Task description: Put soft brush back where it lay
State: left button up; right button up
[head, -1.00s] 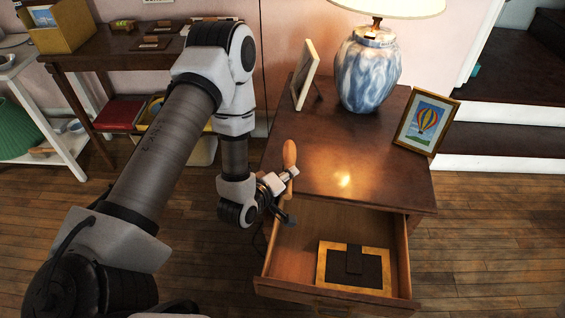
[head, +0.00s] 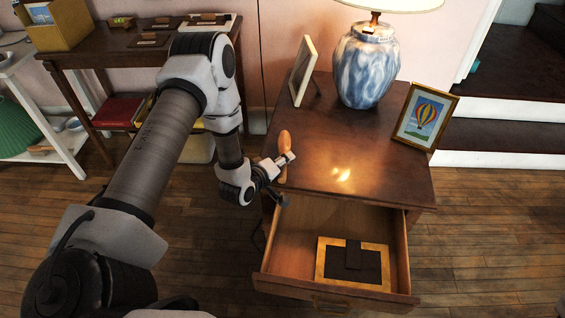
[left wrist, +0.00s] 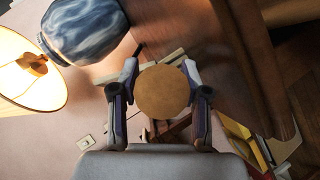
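The soft brush (head: 284,142) shows as an orange-brown wooden handle standing roughly upright in my left gripper (head: 282,164). In the left wrist view a round tan end (left wrist: 162,92) fills the space between the two fingers, which press on it from both sides. The brush's bristles are not clearly visible. The gripper is at the left edge of the brown cabinet top (head: 345,150), above the back left corner of the open drawer (head: 285,240). My right gripper is not in view.
In the drawer lies a gold-edged frame with a dark back (head: 352,262). On the cabinet stand a blue-white lamp (head: 366,68), a white-edged frame (head: 303,70) and a balloon picture (head: 425,117). The cabinet top's front middle is clear. A side table (head: 75,60) stands behind my arm.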

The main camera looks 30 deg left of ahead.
pick_arm(q)
jog(key=shift+r, duration=0.15)
jog(key=shift+s+r, duration=0.15)
jog(key=p+v, duration=0.2)
jog(key=v, duration=0.9)
jog(key=shift+s+r, duration=0.15)
jog(key=shift+s, duration=0.2)
